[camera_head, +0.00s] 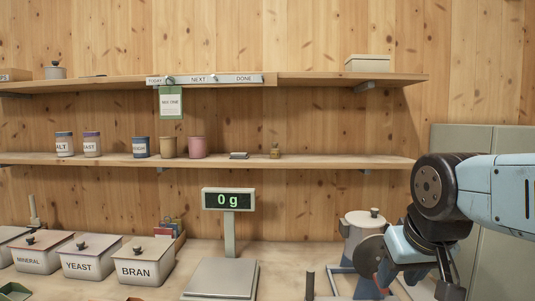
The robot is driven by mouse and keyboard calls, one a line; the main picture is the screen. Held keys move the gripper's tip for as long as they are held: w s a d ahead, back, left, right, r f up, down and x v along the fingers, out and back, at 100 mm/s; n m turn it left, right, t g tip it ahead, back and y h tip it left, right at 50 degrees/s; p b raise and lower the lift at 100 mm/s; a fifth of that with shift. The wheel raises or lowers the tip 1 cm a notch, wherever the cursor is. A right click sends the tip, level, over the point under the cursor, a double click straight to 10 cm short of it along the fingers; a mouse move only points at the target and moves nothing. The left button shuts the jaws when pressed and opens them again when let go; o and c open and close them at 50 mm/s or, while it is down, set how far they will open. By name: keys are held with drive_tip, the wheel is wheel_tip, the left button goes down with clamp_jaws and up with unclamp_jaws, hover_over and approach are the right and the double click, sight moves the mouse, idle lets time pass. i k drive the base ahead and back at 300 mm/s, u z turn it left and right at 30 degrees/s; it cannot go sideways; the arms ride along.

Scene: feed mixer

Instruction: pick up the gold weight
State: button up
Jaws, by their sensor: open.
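A small gold weight (275,152) stands upright on the lower wall shelf, right of its middle. Its small size in the picture hides finer detail. My gripper (450,288) is at the bottom right, in front of the bench, well below and to the right of the weight. Its jaws are open and hold nothing that I can see; the picture's lower edge partly cuts them off.
A flat grey object (239,155) lies just left of the weight; cups, including a pink one (197,147), stand further left. The lower shelf (340,161) is clear right of the weight. Below are a scale (222,280), bins (143,262) and a mixer (362,228).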

sight(274, 152)
drive_tip(key=i, duration=0.85)
drive_tip(key=z, duration=0.05)
